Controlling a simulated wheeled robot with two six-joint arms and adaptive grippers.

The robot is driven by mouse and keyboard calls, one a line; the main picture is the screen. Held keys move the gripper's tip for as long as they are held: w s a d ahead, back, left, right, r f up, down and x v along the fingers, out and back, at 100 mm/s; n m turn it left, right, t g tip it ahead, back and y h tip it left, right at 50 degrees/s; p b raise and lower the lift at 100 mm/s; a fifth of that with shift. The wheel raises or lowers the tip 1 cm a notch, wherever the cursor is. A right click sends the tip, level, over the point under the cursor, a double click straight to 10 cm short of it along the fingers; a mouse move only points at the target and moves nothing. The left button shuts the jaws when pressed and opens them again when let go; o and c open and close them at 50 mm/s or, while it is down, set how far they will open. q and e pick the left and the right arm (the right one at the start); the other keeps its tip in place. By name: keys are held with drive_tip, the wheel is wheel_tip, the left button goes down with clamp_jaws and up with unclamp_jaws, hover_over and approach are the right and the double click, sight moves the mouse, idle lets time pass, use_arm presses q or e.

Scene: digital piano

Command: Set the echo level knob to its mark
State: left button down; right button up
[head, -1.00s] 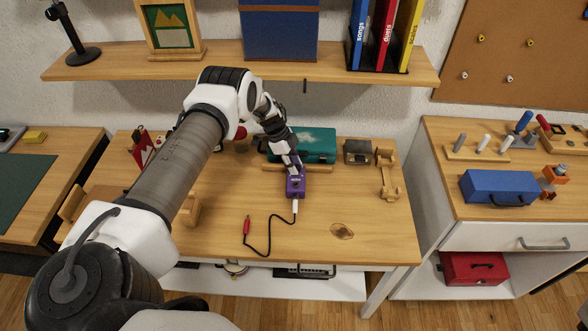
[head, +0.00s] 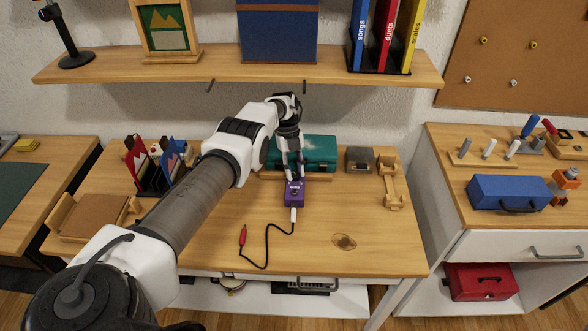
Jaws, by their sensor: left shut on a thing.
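A small purple pedal box (head: 294,198) lies on the wooden table, with a white plug and a dark cable at its front edge. My left gripper (head: 293,179) points down onto the rear part of the box's top from behind. Its two fingers are shut on the echo level knob, which is mostly hidden between the fingertips. The knob's pointer and its mark are too small to make out. My right gripper is not in view.
A teal case (head: 318,153) stands just behind the pedal. The dark cable (head: 266,244) runs to a red plug (head: 242,235) on the left. A small dark box (head: 360,159) and a wooden stand (head: 390,180) are to the right. The table's front right is mostly clear.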

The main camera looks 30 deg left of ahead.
use_arm(q)
drive_tip(key=shift+f+m+b, duration=0.1)
drive_tip(key=shift+m+b, duration=0.4)
drive_tip(key=shift+d+g, duration=0.1)
drive_tip(key=shift+g, duration=0.2)
drive_tip(key=c, duration=0.9)
unclamp_jaws()
drive_tip(key=shift+o, duration=0.2)
